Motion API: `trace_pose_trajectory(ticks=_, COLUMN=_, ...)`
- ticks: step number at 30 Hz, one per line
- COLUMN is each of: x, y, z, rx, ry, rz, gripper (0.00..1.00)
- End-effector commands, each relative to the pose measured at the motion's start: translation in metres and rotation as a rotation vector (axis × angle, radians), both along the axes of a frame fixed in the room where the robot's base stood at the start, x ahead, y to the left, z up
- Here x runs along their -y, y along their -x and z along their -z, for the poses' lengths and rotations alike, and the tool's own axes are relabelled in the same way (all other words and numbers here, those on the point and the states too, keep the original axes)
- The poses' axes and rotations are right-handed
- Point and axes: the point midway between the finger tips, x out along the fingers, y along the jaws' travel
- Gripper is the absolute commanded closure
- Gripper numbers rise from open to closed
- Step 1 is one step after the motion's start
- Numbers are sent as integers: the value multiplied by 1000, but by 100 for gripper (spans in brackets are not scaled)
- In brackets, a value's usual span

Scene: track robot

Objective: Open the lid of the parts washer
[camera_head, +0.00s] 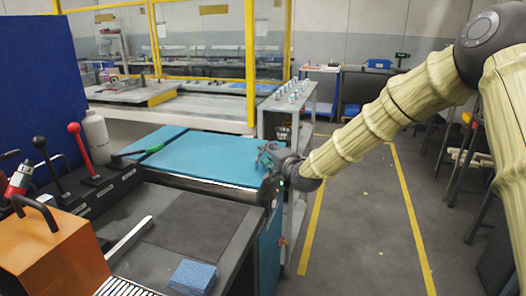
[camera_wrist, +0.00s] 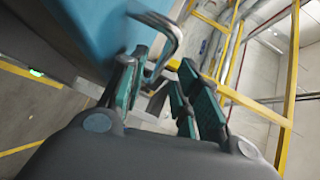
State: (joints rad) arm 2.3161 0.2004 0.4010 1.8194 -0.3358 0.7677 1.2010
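The parts washer has a wide teal-blue lid (camera_head: 205,157) that lies flat in the head view. My gripper (camera_head: 266,155) is at the lid's right edge. In the wrist view the blue panel (camera_wrist: 95,25) fills the upper left, and a bent metal handle (camera_wrist: 172,30) stands out from it. My gripper in that view (camera_wrist: 165,85) has its green-padded fingers spread apart. The handle reaches into the gap between the fingers, close to the left finger. I cannot tell whether it touches that finger. The handle's lower end is partly hidden by the finger.
An orange box (camera_head: 55,255), a red-knobbed lever (camera_head: 80,145), a white bottle (camera_head: 97,137) and a blue sponge-like block (camera_head: 193,277) are on the near left bench. A shelf (camera_head: 290,105) with small parts stands behind the lid. The floor (camera_head: 360,225) to the right is clear between yellow lines.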

Motion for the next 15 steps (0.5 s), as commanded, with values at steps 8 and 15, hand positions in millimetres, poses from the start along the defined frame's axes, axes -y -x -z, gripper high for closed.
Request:
trace_pose_trajectory(ticks=8, x=-14, y=-32, z=5, rx=0, ry=2, rz=2, gripper=68)
trace_pose_trajectory(ticks=15, x=-18, y=-41, z=7, rx=0, ry=1, rz=2, gripper=68)
